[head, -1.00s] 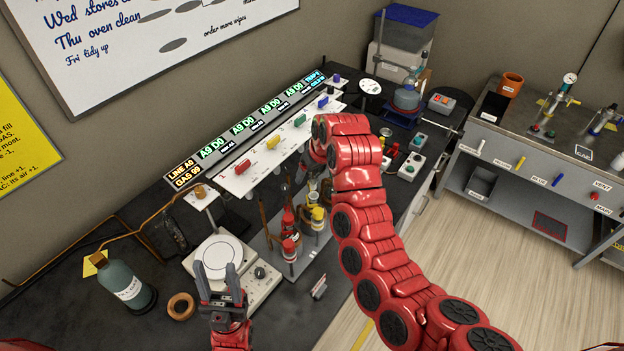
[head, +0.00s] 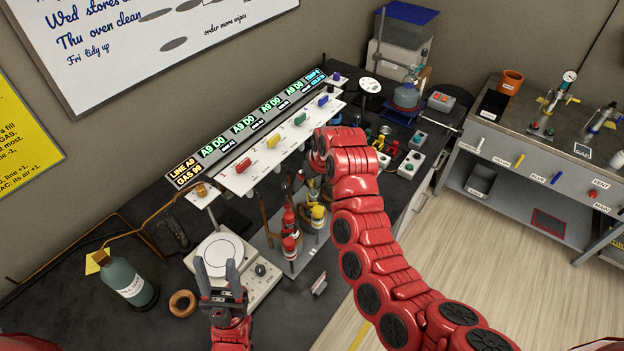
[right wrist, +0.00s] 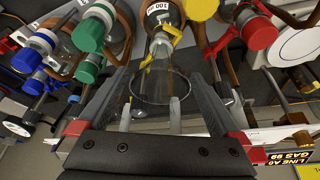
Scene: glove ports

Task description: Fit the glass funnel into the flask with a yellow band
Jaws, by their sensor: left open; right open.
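In the right wrist view a clear glass funnel (right wrist: 160,82) has its round rim toward the camera and its narrow end away. A yellow clip or band (right wrist: 159,47) is at its narrow end. Beyond it is a brownish glass flask (right wrist: 166,14) labelled 100; whether the funnel's stem is inside its neck I cannot tell. My right gripper (right wrist: 158,76) is open, its fingers on either side of the funnel; contact is unclear. In the head view the right arm largely hides this spot. My left gripper (head: 216,268) is open and empty in front of the balance.
Vessels with blue, green (right wrist: 90,35), yellow and red (right wrist: 258,33) caps crowd around the right fingers. The grey rack (head: 265,240) stands by the balance (head: 220,250). A gas bottle (head: 128,281) and a cork ring (head: 183,303) are at left.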

